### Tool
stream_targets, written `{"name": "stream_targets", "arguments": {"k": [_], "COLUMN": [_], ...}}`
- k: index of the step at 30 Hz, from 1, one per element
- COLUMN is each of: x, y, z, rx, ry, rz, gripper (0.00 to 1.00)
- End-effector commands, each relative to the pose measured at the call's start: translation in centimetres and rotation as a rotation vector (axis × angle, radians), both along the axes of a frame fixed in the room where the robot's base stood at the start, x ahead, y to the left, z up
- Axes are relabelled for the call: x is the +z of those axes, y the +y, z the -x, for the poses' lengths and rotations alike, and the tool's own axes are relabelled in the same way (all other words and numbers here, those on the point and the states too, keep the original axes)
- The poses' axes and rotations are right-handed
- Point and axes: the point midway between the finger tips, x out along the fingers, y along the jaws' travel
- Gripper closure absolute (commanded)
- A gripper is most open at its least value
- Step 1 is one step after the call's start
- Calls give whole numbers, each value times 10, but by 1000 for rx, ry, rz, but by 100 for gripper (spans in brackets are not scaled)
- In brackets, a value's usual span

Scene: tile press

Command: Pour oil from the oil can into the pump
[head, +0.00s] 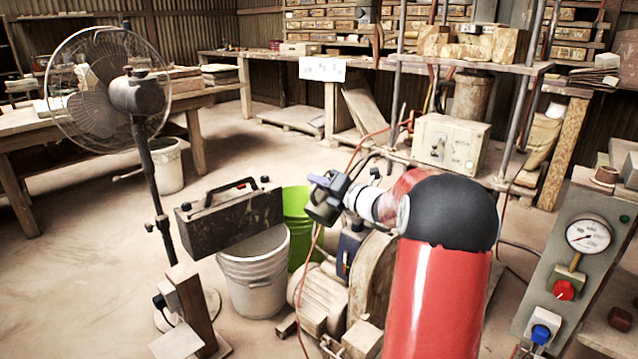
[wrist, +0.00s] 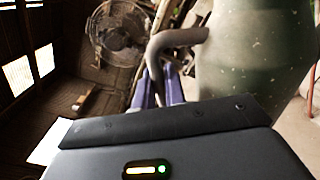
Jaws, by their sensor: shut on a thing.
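My gripper shows in the wrist view (wrist: 163,88), with its purple fingers closed on a dark curved handle (wrist: 178,40). The handle belongs to a large worn dark green can (wrist: 260,65), the oil can, which fills the upper right of that view. In the head view my gripper (head: 322,181) is above the middle of the scene, beside a small dark green body (head: 322,209) that appears to be the can. My red and black arm partly hides this area. The pump, a dusty beige machine (head: 372,272) with a blue part (head: 349,252), stands below and behind my arm. Its filling opening is not distinguishable.
A white bucket (head: 255,280) and a green bucket (head: 298,220) stand left of the pump. A dark metal box (head: 230,217) is above the white bucket. A standing fan (head: 135,95) is at left. A gauge panel (head: 588,240) is at right. The left floor is partly clear.

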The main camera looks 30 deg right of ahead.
Motion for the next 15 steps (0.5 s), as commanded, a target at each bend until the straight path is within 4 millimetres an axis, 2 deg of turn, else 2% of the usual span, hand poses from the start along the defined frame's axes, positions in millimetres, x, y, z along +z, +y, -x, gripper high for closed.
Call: {"name": "stream_targets", "arguments": {"k": [15], "x": [10], "y": [-6], "z": [-2], "rx": [0], "ry": [11], "rz": [-37], "gripper": [100]}}
